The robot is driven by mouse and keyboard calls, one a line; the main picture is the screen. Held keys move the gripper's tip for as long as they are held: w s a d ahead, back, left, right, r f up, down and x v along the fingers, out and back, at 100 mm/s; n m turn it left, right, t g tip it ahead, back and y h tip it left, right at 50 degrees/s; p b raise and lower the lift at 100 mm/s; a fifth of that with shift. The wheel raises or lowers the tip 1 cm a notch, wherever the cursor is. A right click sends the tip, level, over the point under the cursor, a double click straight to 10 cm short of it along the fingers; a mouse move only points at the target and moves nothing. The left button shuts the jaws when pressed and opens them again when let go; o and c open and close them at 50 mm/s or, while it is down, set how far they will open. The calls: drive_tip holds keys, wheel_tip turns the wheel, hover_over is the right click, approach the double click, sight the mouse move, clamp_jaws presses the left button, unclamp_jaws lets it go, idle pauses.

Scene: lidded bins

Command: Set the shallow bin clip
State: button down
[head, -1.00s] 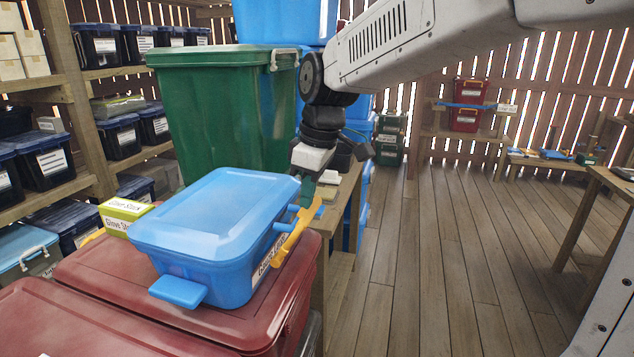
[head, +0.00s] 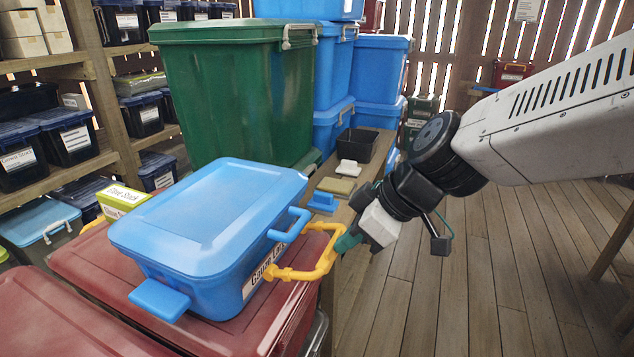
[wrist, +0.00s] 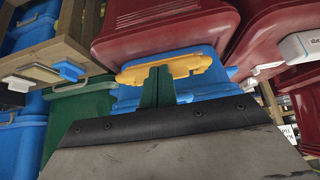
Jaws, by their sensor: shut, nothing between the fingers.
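The shallow blue bin (head: 205,270) sits on a dark red lidded bin, its blue lid (head: 210,205) on. Its yellow clip (head: 300,274) stands out as a loop from the labelled right side, below a blue catch (head: 290,224) on the lid edge. The clip is apart from the catch. My gripper (head: 345,243) is at the outer right end of the clip, its green fingers shut and empty. In the wrist view the shut fingers (wrist: 157,86) overlap the yellow clip (wrist: 190,64); I cannot tell if they touch it.
The red bin (head: 110,265) supports the blue bin. A tall green bin (head: 235,100) and stacked blue bins (head: 380,70) stand behind. A bench with a black tray (head: 357,147) and small items lies beyond. Open floor (head: 480,270) is to the right.

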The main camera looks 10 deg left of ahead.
drive_tip(key=shift+a, duration=0.2)
drive_tip(key=shift+w+a, duration=0.1)
drive_tip(key=shift+w+a, duration=0.15)
drive_tip(key=shift+a, duration=0.45)
drive_tip(key=shift+r, duration=0.3)
drive_tip(key=d+f+v, duration=0.1)
drive_tip(key=v, duration=1.1)
drive_tip(key=shift+s+d, duration=0.25)
drive_tip(key=shift+d, duration=0.2)
drive_tip(key=shift+r, duration=0.1)
